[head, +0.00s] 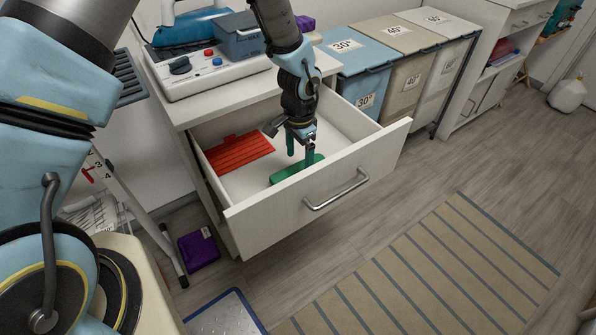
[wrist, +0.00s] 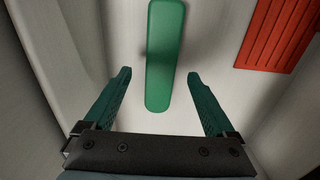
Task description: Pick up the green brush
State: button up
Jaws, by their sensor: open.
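The green brush (head: 297,170) lies on the bottom of the open drawer (head: 318,196), near its front wall. In the wrist view the green brush (wrist: 164,58) is a long rounded bar, its near end between and just beyond my fingertips. My gripper (head: 300,146) reaches down into the drawer above the brush. In the wrist view my gripper (wrist: 160,82) is open, with one green finger on each side and nothing between the pads. Whether the fingers touch the drawer bottom cannot be told.
A red slatted piece (head: 238,153) lies in the drawer left of the brush; it also shows in the wrist view (wrist: 280,32). The drawer walls surround my gripper closely. A white device (head: 215,75) stands on the cabinet top above. Laundry bins (head: 365,68) stand to the right.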

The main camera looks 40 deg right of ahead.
aim_at(298, 168)
jog(key=shift+w+f+p, duration=0.1)
jog(key=shift+f+p, duration=0.35)
jog(key=shift+f, duration=1.8)
grip_shut()
